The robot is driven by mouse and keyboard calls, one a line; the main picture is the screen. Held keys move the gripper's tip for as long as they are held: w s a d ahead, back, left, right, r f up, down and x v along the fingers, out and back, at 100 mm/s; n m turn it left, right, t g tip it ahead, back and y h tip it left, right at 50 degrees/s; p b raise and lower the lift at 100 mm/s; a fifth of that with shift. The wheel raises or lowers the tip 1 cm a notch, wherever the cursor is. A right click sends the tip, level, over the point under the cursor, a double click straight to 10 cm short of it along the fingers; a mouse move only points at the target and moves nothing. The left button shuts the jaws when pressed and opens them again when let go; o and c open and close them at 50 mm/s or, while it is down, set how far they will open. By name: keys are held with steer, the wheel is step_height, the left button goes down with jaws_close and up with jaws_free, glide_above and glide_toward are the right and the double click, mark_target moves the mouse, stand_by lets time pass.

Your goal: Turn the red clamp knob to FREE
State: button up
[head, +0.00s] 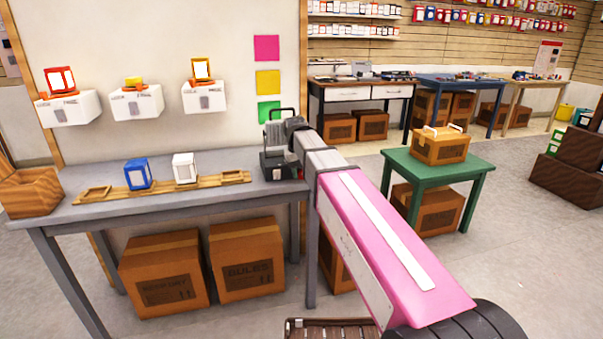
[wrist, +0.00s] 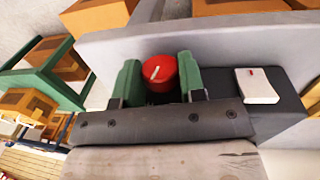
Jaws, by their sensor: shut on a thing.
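The red clamp knob (wrist: 160,68) is a round cap with a short white line that leans slightly in the wrist view. My gripper (wrist: 158,84) has its green fingers on either side of the knob, shut on it. A white plate with a small red mark (wrist: 257,86) is on the dark grey body to the right of the knob. In the head view, my gripper (head: 277,140) is over the dark device (head: 284,170) at the right end of the grey table. The knob is hidden there. I cannot read a FREE marking by the knob.
The grey table (head: 215,155) also holds a wooden rack (head: 115,194) with a blue block (head: 138,174) and a white block (head: 185,167). Cardboard boxes (head: 165,275) stand underneath. A green table (head: 435,168) with a box stands to the right.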

stand_by(0.4)
steer(key=o, duration=0.9)
steer(key=shift+r, duration=0.1)
steer(key=r, duration=0.3)
steer(key=a+r, duration=0.1)
steer(key=r, duration=0.6)
steer(key=shift+s+a+r, duration=0.2)
steer(key=shift+a+r, duration=0.05)
steer(key=shift+r, duration=0.05)
